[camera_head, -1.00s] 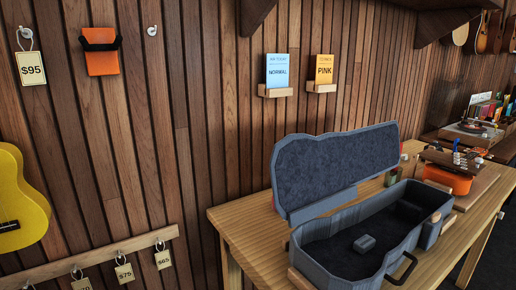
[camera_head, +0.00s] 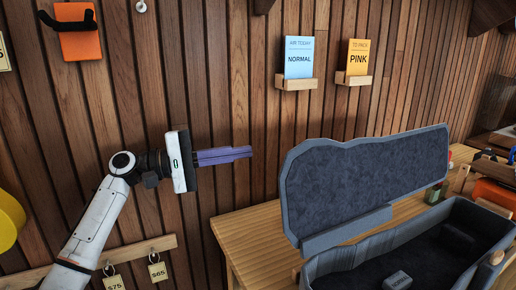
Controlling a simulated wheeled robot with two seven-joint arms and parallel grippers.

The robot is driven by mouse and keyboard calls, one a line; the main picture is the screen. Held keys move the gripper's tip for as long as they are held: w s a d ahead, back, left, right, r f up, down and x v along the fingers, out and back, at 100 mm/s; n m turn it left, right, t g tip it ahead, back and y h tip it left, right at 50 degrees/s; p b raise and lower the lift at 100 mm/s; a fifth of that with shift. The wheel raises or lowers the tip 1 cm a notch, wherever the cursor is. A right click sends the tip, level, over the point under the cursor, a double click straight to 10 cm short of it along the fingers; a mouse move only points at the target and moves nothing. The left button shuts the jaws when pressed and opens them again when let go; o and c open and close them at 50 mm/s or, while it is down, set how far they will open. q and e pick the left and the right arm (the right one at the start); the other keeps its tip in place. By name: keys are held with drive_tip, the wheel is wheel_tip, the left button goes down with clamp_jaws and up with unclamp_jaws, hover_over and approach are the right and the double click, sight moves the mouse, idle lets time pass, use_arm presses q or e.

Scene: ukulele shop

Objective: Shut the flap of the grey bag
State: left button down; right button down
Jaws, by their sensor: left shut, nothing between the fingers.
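The grey bag (camera_head: 350,264) looks like a ukulele case and stands on a wooden table at the right, cut off by the picture's edge. Its flap (camera_head: 368,178) stands open and upright along the back, with its dark grey lining facing me. A small grey block (camera_head: 397,281) lies inside the bag. My left gripper (camera_head: 250,152) is raised in front of the wall, left of the flap and apart from it. Its purple fingers are shut and empty, pointing right. My right gripper is not in view.
The wooden table (camera_head: 245,235) is bare left of the bag. On the wall are a blue NORMAL card (camera_head: 298,58), a yellow PINK card (camera_head: 357,58) and an orange holder (camera_head: 78,38). A rail with price tags (camera_head: 157,271) runs low left. Small items stand right of the flap.

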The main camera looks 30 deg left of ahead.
use_arm(q)
drive_tip(key=w+d+r+p, duration=0.1)
drive_tip(key=w+d+p, duration=0.1)
drive_tip(key=d, duration=0.7)
drive_tip(key=shift+w+d+r, duration=0.2)
drive_tip(key=shift+d+r, duration=0.05)
drive_tip(key=shift+d, duration=0.15)
